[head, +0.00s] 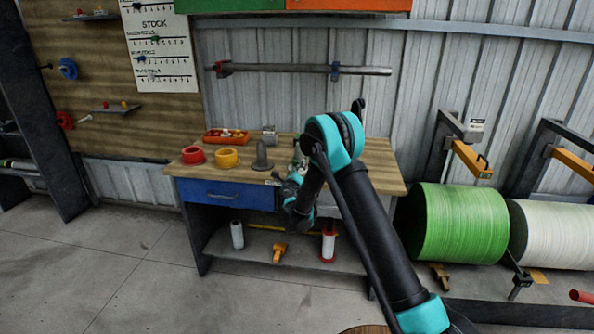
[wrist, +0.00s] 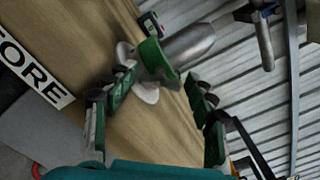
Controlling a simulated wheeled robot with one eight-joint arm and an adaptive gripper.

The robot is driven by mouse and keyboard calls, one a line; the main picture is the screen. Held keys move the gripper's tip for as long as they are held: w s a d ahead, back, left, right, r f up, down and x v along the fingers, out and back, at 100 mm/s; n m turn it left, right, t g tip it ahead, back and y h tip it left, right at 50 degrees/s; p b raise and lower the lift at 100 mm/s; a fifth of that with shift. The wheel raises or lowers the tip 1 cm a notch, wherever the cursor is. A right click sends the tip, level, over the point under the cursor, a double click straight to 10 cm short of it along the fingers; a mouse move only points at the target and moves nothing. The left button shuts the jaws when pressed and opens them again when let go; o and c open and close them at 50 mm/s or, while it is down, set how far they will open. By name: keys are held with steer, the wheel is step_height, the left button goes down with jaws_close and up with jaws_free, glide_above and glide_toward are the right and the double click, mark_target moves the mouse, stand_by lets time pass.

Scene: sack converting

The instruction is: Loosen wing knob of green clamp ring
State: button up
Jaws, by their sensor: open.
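The green clamp ring (wrist: 153,57) sits around the end of a grey cylinder (wrist: 192,42) in the wrist view. A pale grey wing knob (wrist: 147,93) shows beside the ring, its lobes spread to the left and below. My gripper (wrist: 158,78) is open, with one finger on each side of the knob and ring. I cannot tell whether a finger touches the knob. In the head view my gripper (head: 297,172) is over the right part of the wooden workbench (head: 365,172). There my arm covers the area, and I cannot make out the ring or knob clearly.
A red ring (head: 192,155), a yellow ring (head: 227,158), a grey cone (head: 262,157) and an orange tray (head: 227,137) stand on the bench left of my gripper. A horizontal bar (head: 300,70) hangs on the wall behind. A green roll (head: 450,223) lies to the right.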

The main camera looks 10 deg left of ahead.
steer(key=s, duration=0.8)
steer(key=shift+a, duration=0.15)
